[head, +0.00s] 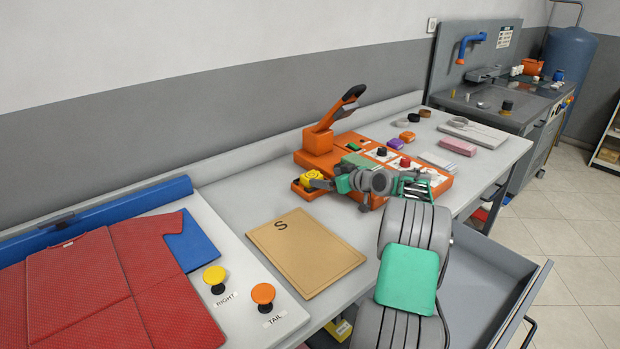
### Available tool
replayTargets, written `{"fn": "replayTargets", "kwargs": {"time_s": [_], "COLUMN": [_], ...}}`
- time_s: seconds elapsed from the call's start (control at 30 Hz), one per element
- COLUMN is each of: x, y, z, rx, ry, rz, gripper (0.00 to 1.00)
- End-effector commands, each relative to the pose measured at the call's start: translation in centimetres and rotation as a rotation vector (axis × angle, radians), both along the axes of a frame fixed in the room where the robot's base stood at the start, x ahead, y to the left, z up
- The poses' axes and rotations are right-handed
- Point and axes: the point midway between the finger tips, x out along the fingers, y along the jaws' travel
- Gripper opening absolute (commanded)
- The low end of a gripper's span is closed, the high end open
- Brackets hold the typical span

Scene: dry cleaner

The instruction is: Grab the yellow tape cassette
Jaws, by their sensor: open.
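The yellow tape cassette (311,179) sits at the left front end of the orange machine (318,139), on a low orange part of it. My arm reaches in from the lower right and across the front of the machine. My gripper (325,184) is open at the cassette's right side, very close to it. I cannot tell from this view whether the fingers touch it or stand around it. My arm hides part of the machine's front and panel.
A tan board marked S (305,250) lies in front of the machine. A folded red shirt (110,285) and yellow (214,275) and orange (263,294) buttons are at the left. Purple (407,137) and orange (393,144) blocks and a pink box (458,146) lie behind. An open drawer (495,275) juts out right.

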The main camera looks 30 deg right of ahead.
Motion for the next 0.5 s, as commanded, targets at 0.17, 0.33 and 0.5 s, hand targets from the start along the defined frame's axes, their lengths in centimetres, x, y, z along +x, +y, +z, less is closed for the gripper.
{"fn": "replayTargets", "kwargs": {"time_s": [0.17, 0.33, 0.5], "x": [2.5, 4.9, 5.5], "y": [0.8, 1.0, 1.0], "z": [-1.3, -2.6, -3.0], "rx": [0.002, 0.0, 0.001], "ry": [0.004, 0.004, 0.004], "rz": [0.006, 0.005, 0.001], "gripper": [0.85, 0.85, 0.85]}}
